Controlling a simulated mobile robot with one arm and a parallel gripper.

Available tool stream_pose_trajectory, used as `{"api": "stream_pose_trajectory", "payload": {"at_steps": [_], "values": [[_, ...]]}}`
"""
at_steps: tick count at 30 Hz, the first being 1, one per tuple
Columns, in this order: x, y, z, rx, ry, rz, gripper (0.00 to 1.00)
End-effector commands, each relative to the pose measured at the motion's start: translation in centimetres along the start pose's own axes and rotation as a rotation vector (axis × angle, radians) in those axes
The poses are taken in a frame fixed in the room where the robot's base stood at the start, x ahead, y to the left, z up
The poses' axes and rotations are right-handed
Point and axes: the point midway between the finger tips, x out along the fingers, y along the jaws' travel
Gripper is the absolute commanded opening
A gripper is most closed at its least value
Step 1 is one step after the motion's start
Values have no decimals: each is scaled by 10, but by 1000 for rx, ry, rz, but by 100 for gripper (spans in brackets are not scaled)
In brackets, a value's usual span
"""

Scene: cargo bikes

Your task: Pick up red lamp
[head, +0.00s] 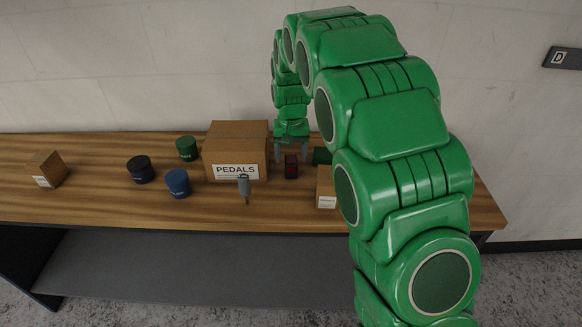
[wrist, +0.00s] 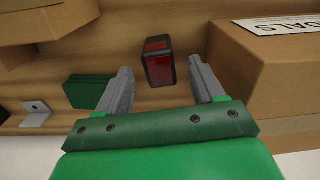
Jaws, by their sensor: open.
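The red lamp (head: 291,167) is a small dark block with a red face, standing on the wooden bench to the right of the PEDALS box. In the wrist view the red lamp (wrist: 158,59) lies just beyond the fingertips, roughly in line with the gap between them. My gripper (head: 291,155) is above and behind the lamp in the head view, pointing down. In the wrist view my gripper (wrist: 160,72) has its two grey fingers apart with nothing between them.
The PEDALS box (head: 237,150) stands close to the left of the lamp. A smaller cardboard box (head: 326,188) and a green item (wrist: 90,91) are on its other side.

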Motion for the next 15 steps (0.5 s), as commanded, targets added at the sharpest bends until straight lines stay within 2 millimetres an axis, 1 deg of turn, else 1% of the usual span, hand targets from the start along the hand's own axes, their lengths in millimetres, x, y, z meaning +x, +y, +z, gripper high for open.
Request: {"api": "stream_pose_trajectory", "payload": {"at_steps": [5, 8, 12, 15], "values": [[11, 0, -1, 0, 0, 0, 68], [22, 0, -1, 0, -3, 0, 68], [43, 0, -2, 0, -7, 1, 68], [53, 0, -3, 0, -4, 1, 68]]}}
